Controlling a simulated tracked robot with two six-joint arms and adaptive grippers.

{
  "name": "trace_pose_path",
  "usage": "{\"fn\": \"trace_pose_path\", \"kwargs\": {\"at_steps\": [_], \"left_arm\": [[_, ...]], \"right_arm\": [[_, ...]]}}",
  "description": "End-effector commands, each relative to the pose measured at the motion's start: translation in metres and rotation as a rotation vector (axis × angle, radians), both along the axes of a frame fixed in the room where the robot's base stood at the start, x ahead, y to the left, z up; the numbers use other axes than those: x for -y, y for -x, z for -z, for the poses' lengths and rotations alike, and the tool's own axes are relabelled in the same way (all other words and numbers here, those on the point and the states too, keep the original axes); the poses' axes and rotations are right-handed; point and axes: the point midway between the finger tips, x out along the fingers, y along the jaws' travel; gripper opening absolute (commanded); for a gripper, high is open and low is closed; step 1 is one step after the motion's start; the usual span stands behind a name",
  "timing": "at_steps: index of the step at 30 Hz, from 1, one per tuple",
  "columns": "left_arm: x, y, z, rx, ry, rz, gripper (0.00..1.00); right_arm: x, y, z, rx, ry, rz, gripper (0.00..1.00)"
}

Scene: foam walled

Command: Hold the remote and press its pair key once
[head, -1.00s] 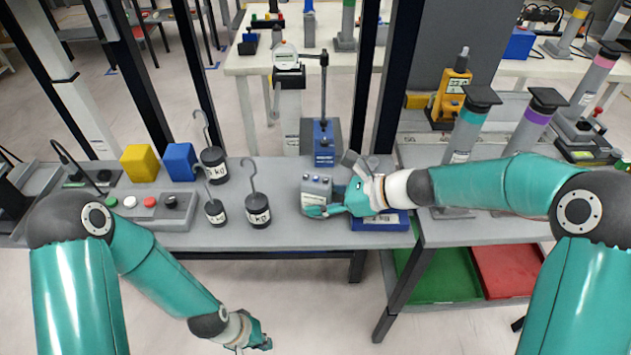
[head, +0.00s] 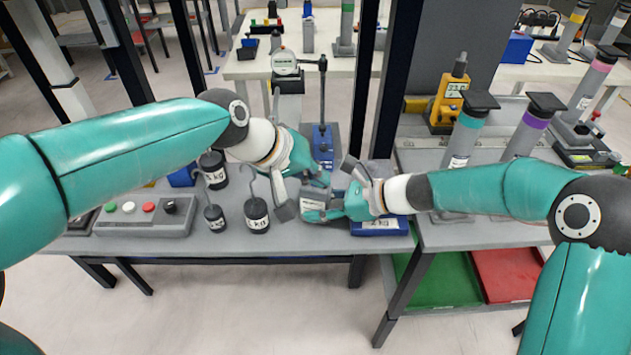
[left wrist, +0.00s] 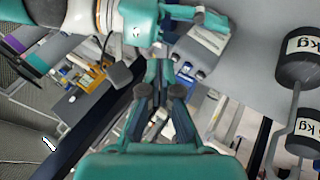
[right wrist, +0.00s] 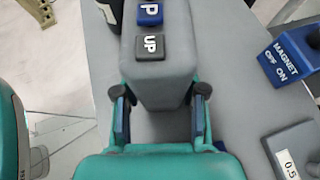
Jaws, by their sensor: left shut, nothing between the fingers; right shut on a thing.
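The remote (right wrist: 165,85) is a grey box with keys on top. In the right wrist view it sits between the fingers of my right gripper (right wrist: 160,100), which is shut on it. In the head view the remote (head: 314,201) is partly hidden by both grippers, at the bench's front. My left gripper (head: 303,185) is shut and empty, close above and left of the remote. It also shows in the left wrist view (left wrist: 157,90), apart from the remote (left wrist: 208,42).
Hooked weights (head: 257,215) stand left of the remote. A control box (head: 140,215) with coloured buttons is further left. A blue-based stand (head: 322,145) rises behind, and a blue block (head: 380,227) lies right. The right wrist view shows a magnet switch (right wrist: 290,55).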

Motion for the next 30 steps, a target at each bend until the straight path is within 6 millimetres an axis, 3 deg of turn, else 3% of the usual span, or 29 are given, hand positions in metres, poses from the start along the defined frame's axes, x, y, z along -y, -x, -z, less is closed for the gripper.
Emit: {"fn": "trace_pose_path", "kwargs": {"at_steps": [3,10,23,30], "left_arm": [[-0.004,-0.018,-0.038,0.112,0.002,0.002,0.00],[-0.009,-0.031,-0.071,0.209,-0.001,0.003,0.00],[-0.009,-0.032,-0.072,0.215,-0.002,0.003,0.00],[-0.009,-0.032,-0.056,0.211,-0.003,0.002,0.00]], "right_arm": [[0.000,0.000,0.001,-0.001,0.002,0.001,0.22],[0.000,0.000,0.001,-0.001,0.002,0.001,0.22],[0.000,0.000,0.001,-0.001,0.002,0.002,0.22],[0.001,0.000,0.001,-0.001,0.002,0.002,0.22]]}}
